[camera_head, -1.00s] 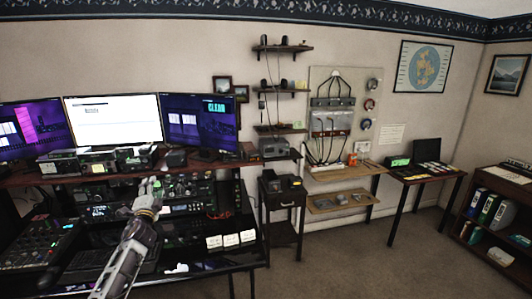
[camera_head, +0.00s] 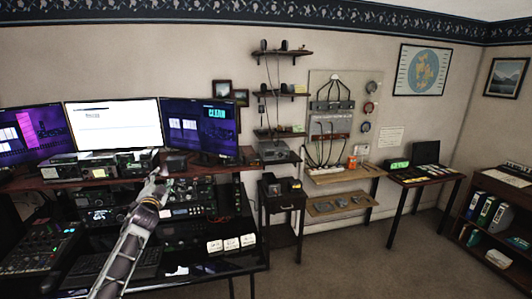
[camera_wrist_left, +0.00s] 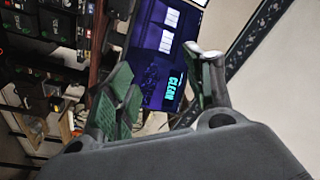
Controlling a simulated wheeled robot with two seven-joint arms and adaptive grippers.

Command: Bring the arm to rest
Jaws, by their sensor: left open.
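My left gripper (camera_head: 159,181) is at the end of the grey left arm (camera_head: 122,258), which reaches in from the bottom left. It is in front of the stacked radio gear on the desk, below the monitors. In the left wrist view its two fingers (camera_wrist_left: 165,92) stand wide apart with nothing between them. In that view a purple screen (camera_wrist_left: 168,45) shows behind the fingers. The radio panel right behind the gripper is partly hidden by it. My right gripper is not in view.
The desk carries radios (camera_head: 191,200), three monitors, a mixer (camera_head: 38,248) and a keyboard (camera_head: 92,262). A raised shelf (camera_head: 64,182) runs above the radios. A small black side table (camera_head: 283,203) stands to the right. The carpet (camera_head: 340,265) at lower right is clear.

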